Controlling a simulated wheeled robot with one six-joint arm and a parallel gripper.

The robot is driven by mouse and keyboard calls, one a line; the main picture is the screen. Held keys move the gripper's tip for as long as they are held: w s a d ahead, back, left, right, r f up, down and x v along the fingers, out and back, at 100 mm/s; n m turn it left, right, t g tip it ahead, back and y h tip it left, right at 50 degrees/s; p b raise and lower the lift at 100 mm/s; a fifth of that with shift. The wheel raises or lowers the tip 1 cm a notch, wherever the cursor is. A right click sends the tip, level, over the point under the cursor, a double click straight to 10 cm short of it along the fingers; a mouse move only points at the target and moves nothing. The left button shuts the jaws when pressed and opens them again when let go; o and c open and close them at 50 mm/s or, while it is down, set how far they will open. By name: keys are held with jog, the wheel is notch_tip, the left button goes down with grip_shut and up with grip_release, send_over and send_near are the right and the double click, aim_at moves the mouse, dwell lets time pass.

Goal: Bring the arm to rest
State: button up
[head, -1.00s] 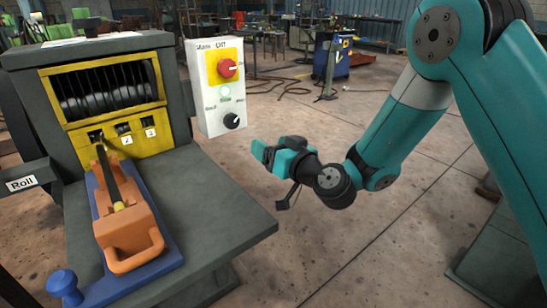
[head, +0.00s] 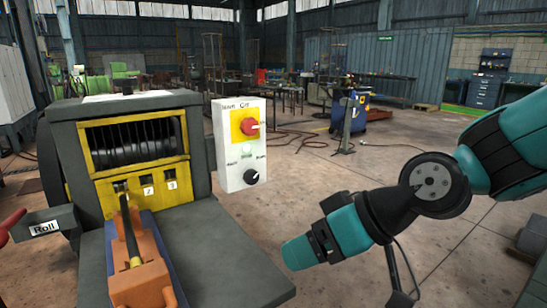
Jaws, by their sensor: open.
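My arm reaches in from the right side of the head view. My gripper (head: 297,253) is at its end, teal, pointing left and slightly down. It is open and nothing shows in it. In the picture it sits just right of the front corner of the grey machine shelf (head: 215,262), and I cannot tell the gap. The capstan machine's grey housing (head: 62,133) has a yellow-framed window with a dark drum (head: 135,152) behind bars. An orange carriage (head: 150,285) holds a dark bar (head: 128,225) that runs to the leftmost of the slots below the window.
A white control box (head: 231,182) with a red knob (head: 250,127) and a black knob (head: 252,177) stands right of the housing. A grey block labelled Roll (head: 50,228) is at the left, with a red part beside it. Open concrete floor (head: 310,190) lies between the box and my arm.

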jog(key=s+d+m+g+h, duration=0.25)
jog(key=s+d+h, duration=0.25)
jog(key=s+d, duration=0.55)
notch_tip(320, 180, up, 15)
jog(key=s+a+p, duration=0.1)
jog(key=s+p, duration=0.1)
jog(key=p, duration=1.3)
jog(key=shift+f+g, duration=0.15)
jog(key=shift+g, duration=0.3)
